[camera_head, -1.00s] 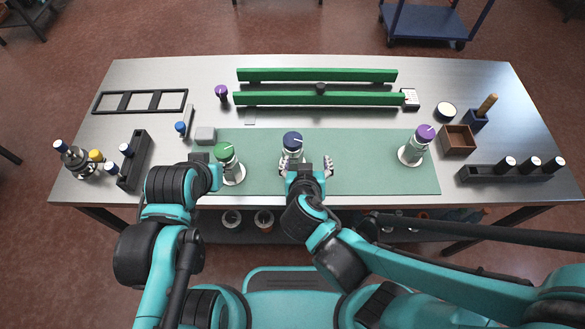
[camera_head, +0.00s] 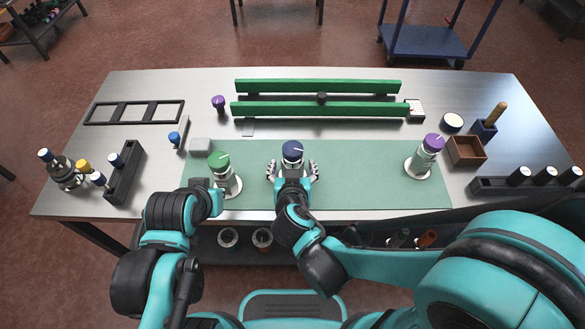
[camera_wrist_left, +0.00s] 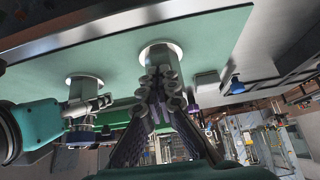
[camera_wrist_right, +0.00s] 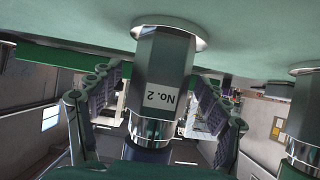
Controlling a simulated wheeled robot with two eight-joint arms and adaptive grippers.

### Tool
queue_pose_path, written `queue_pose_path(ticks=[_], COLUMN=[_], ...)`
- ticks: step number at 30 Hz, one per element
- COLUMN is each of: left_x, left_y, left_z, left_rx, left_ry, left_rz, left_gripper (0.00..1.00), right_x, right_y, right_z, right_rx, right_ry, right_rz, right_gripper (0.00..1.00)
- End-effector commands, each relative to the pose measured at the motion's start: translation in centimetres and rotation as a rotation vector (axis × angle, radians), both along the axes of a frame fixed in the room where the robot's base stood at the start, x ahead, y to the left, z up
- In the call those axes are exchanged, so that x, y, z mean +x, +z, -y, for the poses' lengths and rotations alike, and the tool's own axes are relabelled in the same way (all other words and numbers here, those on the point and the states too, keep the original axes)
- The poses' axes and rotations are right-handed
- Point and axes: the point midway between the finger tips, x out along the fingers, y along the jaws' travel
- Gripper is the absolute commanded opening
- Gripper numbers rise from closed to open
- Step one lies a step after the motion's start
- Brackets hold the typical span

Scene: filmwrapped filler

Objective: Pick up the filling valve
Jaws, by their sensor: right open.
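The filling valve in the middle, with a dark blue cap (camera_head: 292,150), stands upright on the green mat (camera_head: 345,190). In the right wrist view its grey body (camera_wrist_right: 163,70) bears a label "No. 2". My right gripper (camera_head: 292,172) is open, with one finger on each side of this valve and gaps between; the right wrist view shows both fingers (camera_wrist_right: 155,95). A green-capped valve (camera_head: 222,170) stands left of it, and a purple-capped valve (camera_head: 428,155) stands far right. My left gripper (camera_wrist_left: 160,80) looks shut, its fingertips together in front of the green-capped valve's body.
Green rails (camera_head: 318,107) lie behind the mat. A black rack (camera_head: 124,175) and small bottles stand at the left; a wooden box (camera_head: 466,151) and a black rack (camera_head: 530,184) stand at the right. The mat is clear between the blue-capped and purple-capped valves.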

Motion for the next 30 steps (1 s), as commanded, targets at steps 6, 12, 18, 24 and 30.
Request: queue_pose_path(ticks=[6,12,18,24,30], left_x=[0.0,0.0,0.0,0.0,0.0], left_y=[0.1,0.1,0.1,0.6,1.9], left_z=[0.0,0.0,0.0,0.0,0.0], left_rx=[0.000,0.000,0.000,0.000,0.000], left_ry=[0.000,0.000,0.000,0.000,0.000], left_rz=[0.000,0.000,0.000,0.000,0.000], left_gripper=[0.00,0.00,0.00,0.00,0.00], right_x=[0.0,-0.1,0.0,0.2,1.1], right_y=[0.1,0.1,0.1,0.7,2.3], right_z=[0.0,0.0,0.0,0.0,0.0], right_rx=[0.000,0.000,0.000,-0.001,-0.001], right_ry=[0.000,0.000,0.001,0.000,0.003], right_rz=[0.000,0.000,0.001,0.001,0.002], right_gripper=[0.58,0.11,0.11,0.11,0.11])
